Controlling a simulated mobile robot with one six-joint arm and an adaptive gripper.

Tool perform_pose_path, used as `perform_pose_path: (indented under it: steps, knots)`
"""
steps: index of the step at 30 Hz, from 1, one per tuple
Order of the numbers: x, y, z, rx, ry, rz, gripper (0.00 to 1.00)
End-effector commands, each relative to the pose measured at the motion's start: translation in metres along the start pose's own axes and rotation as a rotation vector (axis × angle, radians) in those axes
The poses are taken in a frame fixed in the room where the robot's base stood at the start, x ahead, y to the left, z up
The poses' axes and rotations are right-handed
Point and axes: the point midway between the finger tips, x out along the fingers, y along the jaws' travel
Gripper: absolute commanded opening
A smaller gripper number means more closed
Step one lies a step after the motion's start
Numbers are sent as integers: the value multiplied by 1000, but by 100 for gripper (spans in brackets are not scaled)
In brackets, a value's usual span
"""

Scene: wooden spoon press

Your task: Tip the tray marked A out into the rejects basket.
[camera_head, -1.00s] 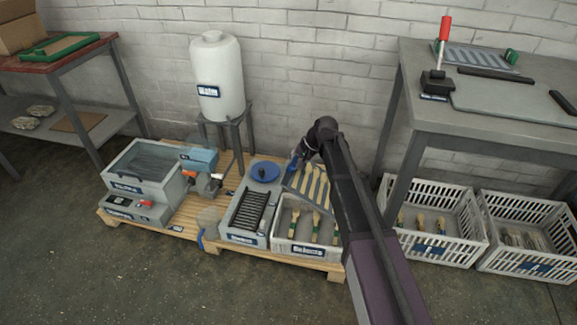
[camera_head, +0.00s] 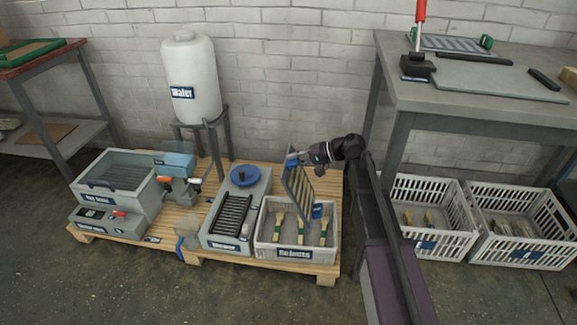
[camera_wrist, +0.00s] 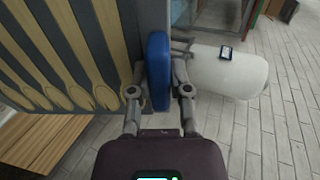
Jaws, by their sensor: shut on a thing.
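My gripper (camera_head: 303,157) is shut on the blue handle (camera_wrist: 159,72) of a grey slatted tray (camera_head: 291,185). The tray stands steeply tilted, close to on edge, over the rejects basket (camera_head: 325,254). In the wrist view, several wooden spoons (camera_wrist: 62,60) still lie in a row on the tray's face. The basket is a grey open bin labelled Rejects, with a few spoons (camera_head: 279,228) with green bands inside. A small blue piece (camera_head: 317,210) shows at the tray's lower right; I cannot tell what it is. No letter A is legible.
A grey unit with a dark rack (camera_head: 231,219) and a blue round dish (camera_head: 245,175) stands left of the basket on the wooden pallet (camera_head: 200,257). A water tank (camera_head: 191,85) is behind. White crates (camera_head: 430,215) and a workbench (camera_head: 480,95) are right.

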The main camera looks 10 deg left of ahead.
Motion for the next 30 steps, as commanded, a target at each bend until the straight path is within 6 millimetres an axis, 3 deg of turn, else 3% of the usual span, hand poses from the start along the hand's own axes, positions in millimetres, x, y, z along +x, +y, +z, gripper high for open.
perform_pose_path:
  steps: [11, 30]
  knots:
    - [-12, 4, 0, 0, -1, -112, 0]
    - [-12, 3, 0, 0, -2, -118, 0]
